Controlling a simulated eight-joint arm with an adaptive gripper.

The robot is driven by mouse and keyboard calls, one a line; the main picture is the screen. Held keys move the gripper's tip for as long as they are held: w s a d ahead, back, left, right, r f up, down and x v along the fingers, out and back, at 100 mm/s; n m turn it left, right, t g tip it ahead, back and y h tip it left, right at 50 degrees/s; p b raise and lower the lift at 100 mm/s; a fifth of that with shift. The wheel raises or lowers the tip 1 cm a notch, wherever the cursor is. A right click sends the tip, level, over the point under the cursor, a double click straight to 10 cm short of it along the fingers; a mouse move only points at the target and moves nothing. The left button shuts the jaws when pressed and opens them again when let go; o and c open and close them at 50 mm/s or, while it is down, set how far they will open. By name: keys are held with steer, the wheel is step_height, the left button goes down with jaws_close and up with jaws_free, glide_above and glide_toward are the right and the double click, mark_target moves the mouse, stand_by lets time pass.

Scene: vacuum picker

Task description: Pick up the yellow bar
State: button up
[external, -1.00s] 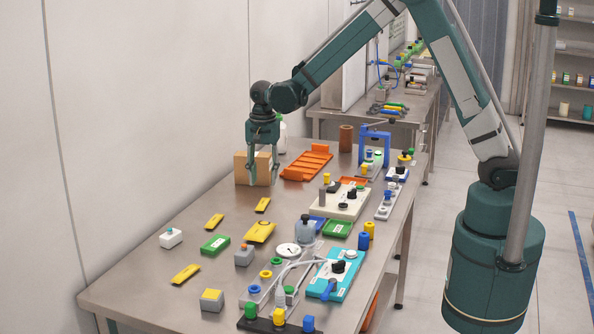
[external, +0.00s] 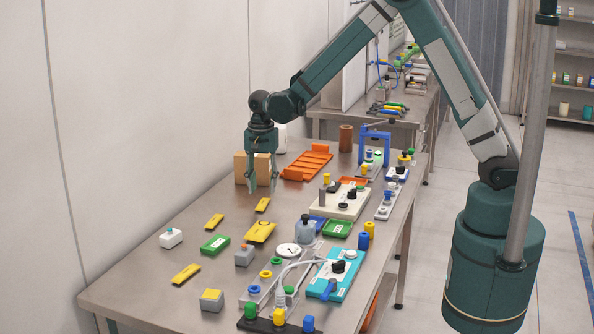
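Several flat yellow bars lie on the steel table. A small one (external: 262,205) is just below my gripper (external: 263,188) in the picture. Another yellow bar (external: 214,221) lies to its left, a wider yellow piece (external: 260,232) in front of it, and a further yellow bar (external: 186,274) near the table's front left. Which one is the task's bar I cannot tell. My gripper points down with its fingers apart and nothing visible between them. Its exact height above the small bar is unclear.
A cardboard box (external: 241,166) stands directly behind my gripper. An orange tray (external: 307,162) lies to the right. A green box (external: 215,244), a white button box (external: 171,238) and a grey block (external: 244,255) lie nearer the front. The table's left edge is mostly clear.

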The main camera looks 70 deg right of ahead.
mark_target(263, 202)
stand_by(0.3)
steer(key=shift+f, duration=2.6)
steer(key=shift+c, duration=0.7)
steer(key=c, duration=0.8)
